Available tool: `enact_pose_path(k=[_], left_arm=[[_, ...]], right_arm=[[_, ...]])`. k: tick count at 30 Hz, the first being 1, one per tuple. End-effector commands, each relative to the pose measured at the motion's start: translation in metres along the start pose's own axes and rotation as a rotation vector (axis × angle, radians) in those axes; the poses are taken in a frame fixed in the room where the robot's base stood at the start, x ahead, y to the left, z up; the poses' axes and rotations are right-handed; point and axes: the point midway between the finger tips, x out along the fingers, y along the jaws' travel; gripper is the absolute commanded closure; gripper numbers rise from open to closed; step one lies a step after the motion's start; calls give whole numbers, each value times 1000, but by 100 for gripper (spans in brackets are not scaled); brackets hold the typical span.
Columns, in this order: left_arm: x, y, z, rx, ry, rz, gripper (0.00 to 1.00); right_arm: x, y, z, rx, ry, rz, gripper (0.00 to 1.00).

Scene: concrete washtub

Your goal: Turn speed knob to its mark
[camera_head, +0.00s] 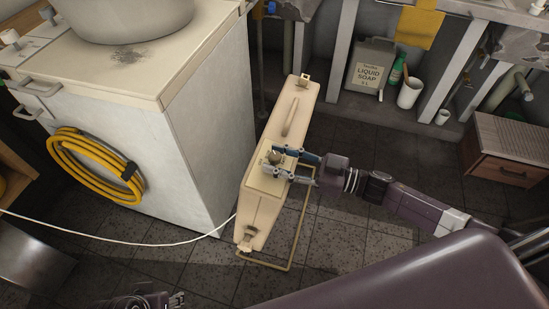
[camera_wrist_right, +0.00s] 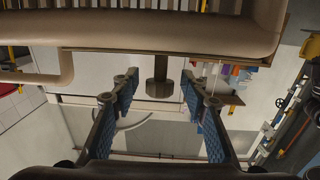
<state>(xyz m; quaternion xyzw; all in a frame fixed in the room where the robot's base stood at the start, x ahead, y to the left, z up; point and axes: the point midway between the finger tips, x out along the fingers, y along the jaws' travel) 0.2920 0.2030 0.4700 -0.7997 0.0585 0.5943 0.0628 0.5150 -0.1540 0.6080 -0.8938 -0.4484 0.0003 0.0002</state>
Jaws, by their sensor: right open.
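A cream box-shaped appliance (camera_head: 262,200) stands on the floor, with a handle and a small dark knob (camera_head: 274,157) on its top. The knob (camera_wrist_right: 157,93) shows in the right wrist view as a faceted block on a short stem. My right gripper (camera_head: 272,161) is open at the knob, one blue-padded finger on each side. In the wrist view, a gap shows between the knob and each finger of the right gripper (camera_wrist_right: 158,91). I cannot make out the mark. My left gripper (camera_head: 174,299) shows only partly at the bottom edge; its jaws are unclear.
A white cabinet (camera_head: 200,130) with a coiled yellow hose (camera_head: 92,165) stands left of the appliance. A white cord (camera_head: 110,237) crosses the floor. A soap can (camera_head: 371,66), green bottle (camera_head: 397,69) and white cup (camera_head: 410,93) stand at the back. A wooden box (camera_head: 507,150) is at right.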

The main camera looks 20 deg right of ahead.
Motion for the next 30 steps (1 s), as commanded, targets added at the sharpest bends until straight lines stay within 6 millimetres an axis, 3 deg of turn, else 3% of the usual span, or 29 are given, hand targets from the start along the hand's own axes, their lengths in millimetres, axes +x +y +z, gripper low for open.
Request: enact_pose_path(k=[11, 22, 30], left_arm=[[-4, 0, 0, -1, 1, -1, 59], [-4, 0, -1, -1, 2, -1, 59], [-3, 0, 2, -1, -4, -1, 59]], right_arm=[[9, 0, 0, 0, 0, 0, 59], [9, 0, 0, 0, 0, 0, 99], [9, 0, 0, -5, 0, -17, 100]])
